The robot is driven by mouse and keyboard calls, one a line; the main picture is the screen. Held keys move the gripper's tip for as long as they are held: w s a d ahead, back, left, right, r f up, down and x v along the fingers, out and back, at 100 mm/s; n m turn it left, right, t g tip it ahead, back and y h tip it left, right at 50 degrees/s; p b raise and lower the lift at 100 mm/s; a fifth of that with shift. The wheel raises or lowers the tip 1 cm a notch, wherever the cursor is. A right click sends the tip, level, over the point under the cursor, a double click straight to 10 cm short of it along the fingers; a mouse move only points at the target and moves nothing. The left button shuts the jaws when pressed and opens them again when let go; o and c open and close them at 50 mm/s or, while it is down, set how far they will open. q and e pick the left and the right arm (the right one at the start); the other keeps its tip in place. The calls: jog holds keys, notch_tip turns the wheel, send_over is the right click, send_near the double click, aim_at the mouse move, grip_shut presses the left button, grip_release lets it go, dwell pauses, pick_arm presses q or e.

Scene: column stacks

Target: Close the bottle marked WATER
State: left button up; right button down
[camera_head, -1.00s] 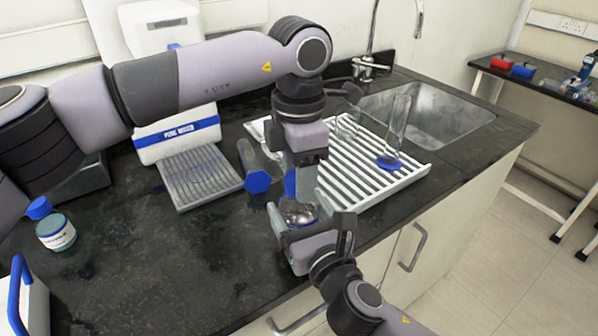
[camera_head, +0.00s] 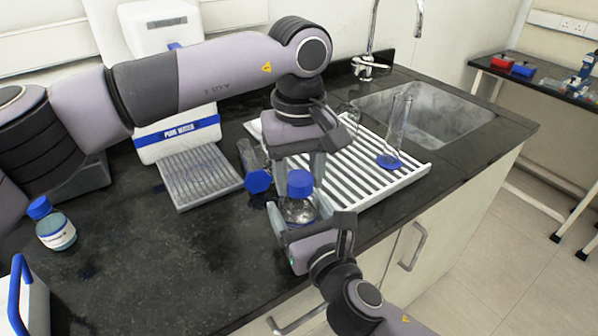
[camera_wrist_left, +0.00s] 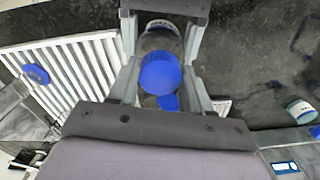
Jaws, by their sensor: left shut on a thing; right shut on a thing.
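A clear glass bottle (camera_head: 297,212) stands near the counter's front edge; any label on it is hidden. My right gripper (camera_head: 305,226) is shut around its body from the front. My left gripper (camera_head: 299,174) points down above the bottle, shut on a blue cap (camera_head: 299,186). The cap is right over the bottle's mouth; I cannot tell whether it is seated. In the left wrist view the cap (camera_wrist_left: 160,74) sits between the two fingers, with the bottle (camera_wrist_left: 160,38) behind it.
A white drying rack (camera_head: 420,172) holds an upright glass cylinder (camera_head: 397,125). A blue-capped bottle (camera_head: 58,233) stands far left.

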pick_arm(q)
jog(key=m, duration=1)
jog(key=o, duration=1.2)
jog(key=shift+r, duration=2.25)
jog(key=shift+c, duration=0.5)
